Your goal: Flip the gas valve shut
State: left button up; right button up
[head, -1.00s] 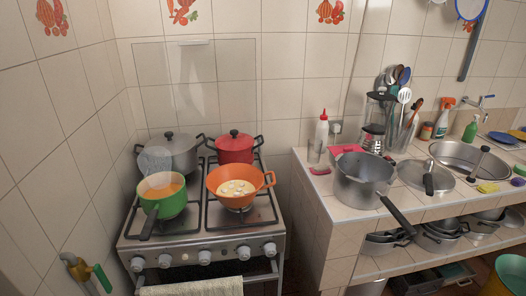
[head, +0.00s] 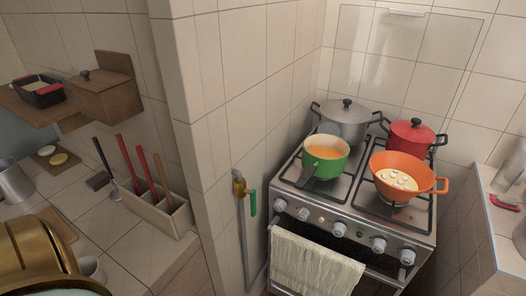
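The gas valve (head: 239,186) is a brass-coloured fitting on the tiled wall, left of the stove, near the middle of the head view. Its green handle (head: 252,202) points down, roughly alongside the grey pipe (head: 243,240) that runs down from the valve. The valve and handle are unobstructed. Neither of my grippers is in view, so I cannot tell their state or how far they are from the valve.
The stove (head: 350,215) stands right of the valve, with a green pot (head: 326,155), orange pan (head: 398,178), grey pot (head: 345,120) and red pot (head: 410,135). A towel (head: 312,262) hangs in front. A wall corner and a counter with a utensil box (head: 160,215) lie left.

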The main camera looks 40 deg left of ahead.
aim_at(252, 193)
jog(key=u, duration=1.2)
